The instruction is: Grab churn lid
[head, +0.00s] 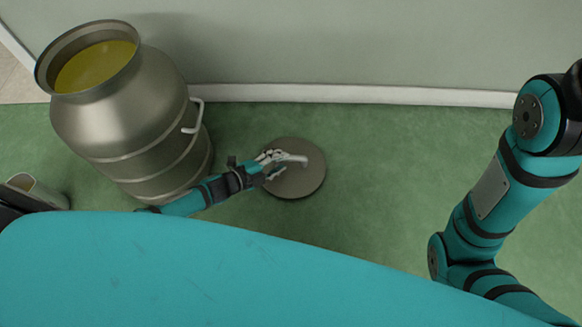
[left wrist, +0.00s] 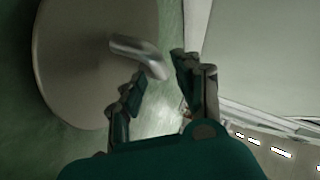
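The churn lid (head: 309,183) is a flat round grey-brown disc on the green floor, right of the metal churn (head: 135,125). A pale bent handle (head: 295,158) stands up from it. My left gripper (head: 270,162) reaches in from the left, over the lid's near-left part beside the handle. In the left wrist view the lid (left wrist: 85,75) fills the left side. The silvery handle (left wrist: 137,52) points toward the gap between the spread fingers of my left gripper (left wrist: 160,68). Contact with the handle cannot be told. My right gripper is out of view.
The churn stands upright and open, with yellow-green liquid (head: 95,65) inside and a side handle (head: 195,115). A pale wall (head: 370,45) with a white skirting (head: 350,95) runs behind. A pale container (head: 35,190) is at the left. Floor right of the lid is clear.

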